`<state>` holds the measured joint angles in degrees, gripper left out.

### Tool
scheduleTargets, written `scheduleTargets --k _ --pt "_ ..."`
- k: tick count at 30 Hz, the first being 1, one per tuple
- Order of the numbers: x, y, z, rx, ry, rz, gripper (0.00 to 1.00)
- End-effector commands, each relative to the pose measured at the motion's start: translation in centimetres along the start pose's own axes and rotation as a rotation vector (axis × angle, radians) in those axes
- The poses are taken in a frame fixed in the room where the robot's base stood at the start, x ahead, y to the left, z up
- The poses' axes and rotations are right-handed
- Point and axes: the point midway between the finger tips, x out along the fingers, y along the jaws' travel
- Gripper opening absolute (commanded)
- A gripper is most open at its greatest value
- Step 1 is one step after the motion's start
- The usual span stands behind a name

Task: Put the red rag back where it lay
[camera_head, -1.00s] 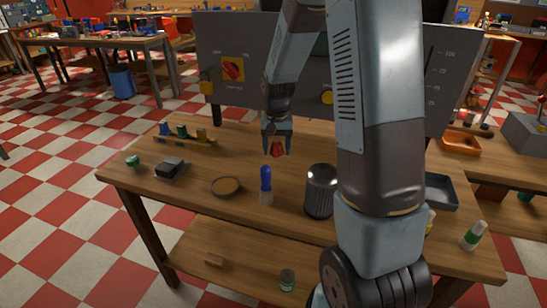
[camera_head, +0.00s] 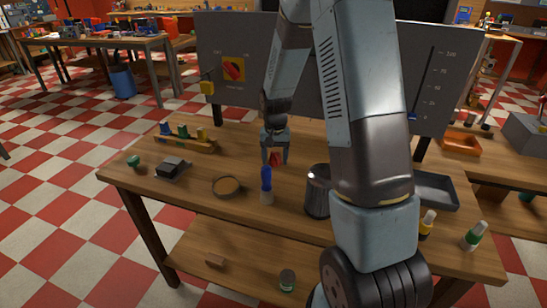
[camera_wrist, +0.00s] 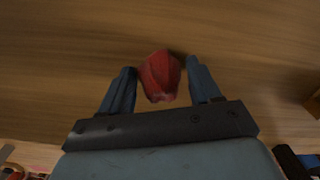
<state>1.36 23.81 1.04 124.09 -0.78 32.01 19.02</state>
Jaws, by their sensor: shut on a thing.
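The red rag (camera_wrist: 160,76) is bunched between the two fingers of my gripper (camera_wrist: 160,88) in the wrist view, over bare wood. In the head view my gripper (camera_head: 274,155) points down with the rag (camera_head: 275,160) between its fingertips, low over the wooden bench (camera_head: 225,206). It is behind the blue-capped bottle (camera_head: 266,186). I cannot tell whether the rag touches the wood.
A dark metal canister (camera_head: 317,192) stands right of the bottle. A round shallow dish (camera_head: 226,187) lies to the left, and a rack with coloured pieces (camera_head: 186,140) sits behind it. A grey panel (camera_head: 228,80) stands along the back.

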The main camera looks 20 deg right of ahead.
Motion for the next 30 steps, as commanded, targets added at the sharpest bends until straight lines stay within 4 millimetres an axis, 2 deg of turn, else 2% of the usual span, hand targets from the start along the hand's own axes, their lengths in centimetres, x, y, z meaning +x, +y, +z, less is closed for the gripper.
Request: scheduleTargets --k 1,8,19,23,30 --pt "0.0 0.0 0.0 0.0 0.0 0.0 0.66" --pt "0.0 0.1 0.0 0.001 -0.001 0.0 0.88" --pt "-0.5 0.1 0.0 0.001 0.0 0.0 0.88" --pt "-2.0 0.0 -0.1 0.001 0.003 -0.001 0.88" --pt "-6.7 0.1 -0.1 0.001 0.004 -0.001 0.88"
